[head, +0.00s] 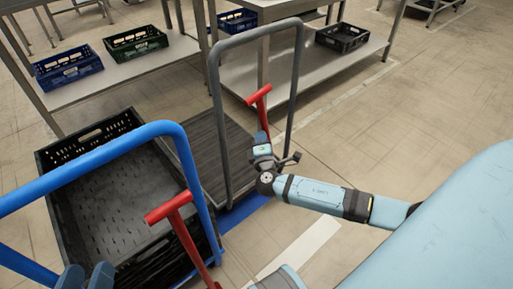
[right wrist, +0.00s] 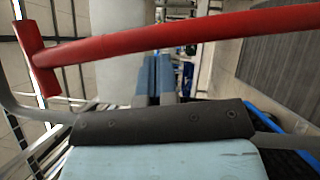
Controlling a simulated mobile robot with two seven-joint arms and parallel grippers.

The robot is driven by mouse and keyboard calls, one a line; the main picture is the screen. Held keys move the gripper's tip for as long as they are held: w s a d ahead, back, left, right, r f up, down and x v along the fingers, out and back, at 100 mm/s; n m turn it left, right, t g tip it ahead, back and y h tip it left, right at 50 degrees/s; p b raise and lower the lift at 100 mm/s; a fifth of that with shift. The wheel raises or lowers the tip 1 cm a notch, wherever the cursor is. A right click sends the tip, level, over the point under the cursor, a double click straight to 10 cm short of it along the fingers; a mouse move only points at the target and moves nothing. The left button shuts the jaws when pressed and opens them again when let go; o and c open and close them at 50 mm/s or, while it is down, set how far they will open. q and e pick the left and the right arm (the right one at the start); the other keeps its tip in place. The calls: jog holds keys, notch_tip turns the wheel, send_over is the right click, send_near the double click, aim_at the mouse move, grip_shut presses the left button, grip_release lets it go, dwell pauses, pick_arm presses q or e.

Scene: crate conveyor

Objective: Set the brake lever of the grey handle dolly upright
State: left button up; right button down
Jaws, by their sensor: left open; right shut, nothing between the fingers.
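The grey handle dolly has a grey tube handle (head: 213,100) and a dark ribbed deck (head: 226,150). Its red brake lever (head: 264,106) has a T-shaped grip and stands near the handle's right side. It looks close to upright, but its exact tilt is unclear, and its lower part is hidden behind my right gripper (head: 261,137). That gripper is shut and empty beside the lever. In the right wrist view, the red lever (right wrist: 180,35) crosses above the closed fingers (right wrist: 156,78); contact is unclear. My left gripper (head: 85,277) is open and empty at the bottom left.
A blue handle dolly (head: 190,165) with a black crate (head: 62,160) and its own slanted red lever (head: 182,230) stands at front left. Metal tables (head: 165,60) with crates are behind.

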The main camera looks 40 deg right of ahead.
jog(key=shift+w+d+r, duration=0.1)
jog(key=shift+d, duration=0.15)
